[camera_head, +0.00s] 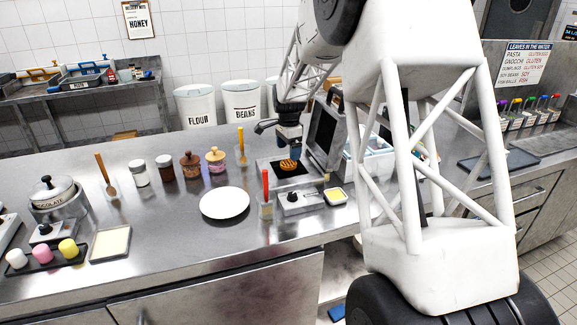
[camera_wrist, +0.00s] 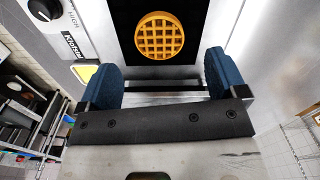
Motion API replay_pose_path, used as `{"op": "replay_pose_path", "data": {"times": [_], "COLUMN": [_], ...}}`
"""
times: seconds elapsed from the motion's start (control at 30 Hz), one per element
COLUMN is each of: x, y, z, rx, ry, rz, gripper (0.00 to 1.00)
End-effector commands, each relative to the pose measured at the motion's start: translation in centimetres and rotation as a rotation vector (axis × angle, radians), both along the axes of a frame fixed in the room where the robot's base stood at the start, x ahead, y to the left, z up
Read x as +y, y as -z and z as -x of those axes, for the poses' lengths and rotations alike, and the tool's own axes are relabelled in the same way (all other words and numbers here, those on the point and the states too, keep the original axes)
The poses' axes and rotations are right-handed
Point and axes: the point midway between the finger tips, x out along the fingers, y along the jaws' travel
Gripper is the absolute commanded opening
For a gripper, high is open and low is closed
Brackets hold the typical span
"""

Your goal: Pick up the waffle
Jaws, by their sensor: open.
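The round golden waffle (camera_wrist: 160,36) lies on the black plate of an open waffle iron (camera_wrist: 200,12). In the head view the waffle (camera_head: 288,165) sits on the iron (camera_head: 300,172) with its lid raised on the right. My gripper (camera_wrist: 164,80) is open and empty, its two blue fingers apart. In the wrist view the waffle appears ahead of the fingertips, roughly centred between them. In the head view my gripper (camera_head: 288,143) is just above and behind the waffle, apart from it as far as I can tell.
A white plate (camera_head: 225,203) lies on the steel counter left of the iron. Several jars stand left.

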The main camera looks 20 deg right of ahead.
Motion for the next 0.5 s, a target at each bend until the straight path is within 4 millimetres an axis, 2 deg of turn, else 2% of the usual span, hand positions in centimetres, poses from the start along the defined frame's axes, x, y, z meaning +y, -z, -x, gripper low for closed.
{"op": "replay_pose_path", "data": {"times": [0.27, 0.5], "x": [0.0, 0.0], "y": [0.4, 2.6], "z": [0.0, 0.0], "rx": [0.001, 0.002], "ry": [0.000, 0.000], "rz": [0.000, -0.001], "gripper": [0.91, 0.91]}}
